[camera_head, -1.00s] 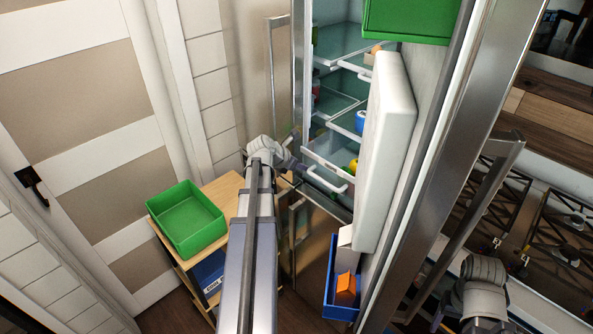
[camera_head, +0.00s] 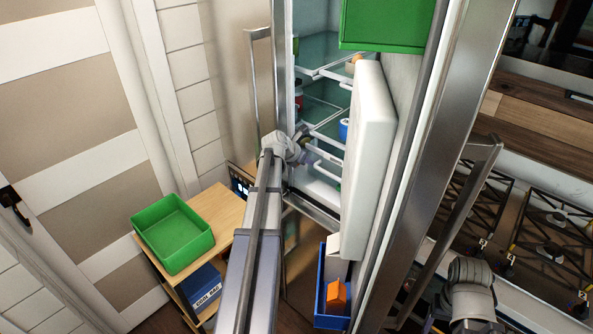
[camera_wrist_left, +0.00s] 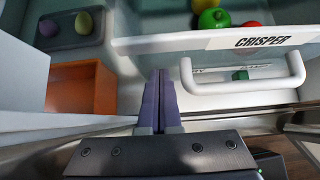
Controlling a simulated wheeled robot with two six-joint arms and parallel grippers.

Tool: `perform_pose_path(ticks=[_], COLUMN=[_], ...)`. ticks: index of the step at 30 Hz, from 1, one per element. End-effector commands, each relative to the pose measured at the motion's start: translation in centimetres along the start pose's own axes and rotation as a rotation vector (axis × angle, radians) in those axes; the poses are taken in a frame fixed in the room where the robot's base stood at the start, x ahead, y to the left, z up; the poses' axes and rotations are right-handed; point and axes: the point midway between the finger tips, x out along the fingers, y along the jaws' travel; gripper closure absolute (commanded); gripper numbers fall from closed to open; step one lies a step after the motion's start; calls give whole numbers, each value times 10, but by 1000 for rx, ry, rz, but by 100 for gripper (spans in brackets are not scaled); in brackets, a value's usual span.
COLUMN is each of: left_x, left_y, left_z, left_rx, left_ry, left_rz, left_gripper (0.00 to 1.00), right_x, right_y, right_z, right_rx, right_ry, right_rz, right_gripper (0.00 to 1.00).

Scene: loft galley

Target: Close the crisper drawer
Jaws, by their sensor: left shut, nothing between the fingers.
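The crisper drawer (camera_wrist_left: 165,45) has a clear front with a white "CRISPER" label and a white bar handle (camera_wrist_left: 245,86). It stands pulled out, with a green apple (camera_wrist_left: 213,19) and red produce inside. In the head view the drawer front (camera_head: 328,157) is partly hidden behind my left gripper (camera_head: 312,156). The left gripper is shut and empty; in the left wrist view its purple fingers (camera_wrist_left: 160,75) point at the drawer front, to the left of the handle. Contact is not clear. My right arm shows at the bottom right, but its gripper is not in view.
The white fridge door (camera_head: 370,135) stands open close to the right of my left gripper. A green bin (camera_head: 173,230) sits on a wooden cart at left. A blue bin (camera_head: 332,318) is below the door. An orange box (camera_wrist_left: 82,88) is left of the fingers.

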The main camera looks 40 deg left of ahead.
Motion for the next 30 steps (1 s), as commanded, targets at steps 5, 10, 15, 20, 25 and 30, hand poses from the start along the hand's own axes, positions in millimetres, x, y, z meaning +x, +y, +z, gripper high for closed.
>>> perform_pose_path(ticks=[5, 10, 15, 20, 25, 30], left_x=[29, 45, 54, 56, 57, 58], left_y=[2, 1, 1, 0, 0, 0], left_z=[29, 45, 53, 57, 58, 59], left_rx=[1, 1, 0, 0, -1, -2], left_ry=[-1, 0, 0, -2, -4, -6], left_rz=[-1, 0, 1, 1, 1, 1], left_gripper=[100, 100, 100, 100, 100, 100], right_x=[0, 0, 0, 0, 0, 0], right_y=[0, 0, 0, 0, 0, 0], right_z=[0, 0, 0, 0, 0, 0], right_rx=[0, 0, 0, 0, 0, 0], right_ry=[0, 0, 0, 0, 0, 0], right_rz=[0, 0, 0, 0, 0, 0], right_gripper=[32, 32, 32, 32, 32, 32])
